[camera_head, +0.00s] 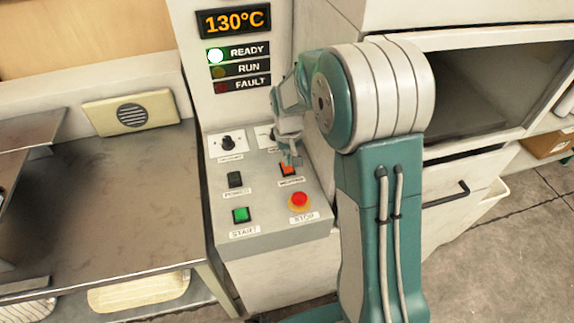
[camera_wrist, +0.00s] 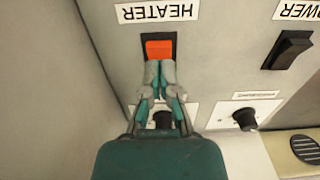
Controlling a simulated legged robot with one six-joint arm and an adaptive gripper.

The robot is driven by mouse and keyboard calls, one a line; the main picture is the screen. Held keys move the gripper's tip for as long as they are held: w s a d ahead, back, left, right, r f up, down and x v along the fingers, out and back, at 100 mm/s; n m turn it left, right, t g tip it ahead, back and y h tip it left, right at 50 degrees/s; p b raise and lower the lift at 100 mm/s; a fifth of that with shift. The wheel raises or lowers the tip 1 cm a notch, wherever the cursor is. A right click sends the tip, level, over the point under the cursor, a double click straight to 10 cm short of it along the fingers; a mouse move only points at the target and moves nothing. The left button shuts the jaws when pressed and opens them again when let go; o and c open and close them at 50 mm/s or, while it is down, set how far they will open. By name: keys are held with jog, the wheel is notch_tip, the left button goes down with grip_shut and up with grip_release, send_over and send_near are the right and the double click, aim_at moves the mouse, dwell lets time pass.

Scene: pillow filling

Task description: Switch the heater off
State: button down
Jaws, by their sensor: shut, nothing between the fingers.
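The heater switch (camera_head: 287,169) is an orange rocker in a black frame on the sloped control panel (camera_head: 262,217). In the wrist view the orange rocker (camera_wrist: 160,50) sits beside the HEATER label, which appears upside down. My gripper (camera_head: 292,160) is over the panel at the heater switch. In the wrist view my gripper (camera_wrist: 160,64) has its fingertips together at the rocker's edge, covering part of it. I cannot tell whether they touch it. The fingers hold nothing. The display (camera_head: 234,21) reads 130°C.
The black power switch (camera_head: 235,179), green start button (camera_head: 240,215) and red stop button (camera_head: 299,200) are close by on the panel. A dark knob (camera_head: 228,143) is above the power switch. The READY lamp (camera_head: 216,56) is lit. A metal table (camera_head: 95,190) stands at left.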

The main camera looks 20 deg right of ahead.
aim_at(288, 169)
jog(key=shift+f, duration=1.15)
dwell(0.6)
jog(key=shift+r, duration=3.5)
jog(key=shift+s+r, duration=0.2)
jog(key=shift+r, duration=0.2)
jog(key=s+r+t, duration=0.3)
jog(key=s+r, duration=0.8)
jog(key=s, duration=0.1)
jog(key=s+r+t, duration=0.2)
jog(key=s, duration=1)
jog(key=shift+s+r+t, duration=0.3)
jog(key=shift+s, duration=0.1)
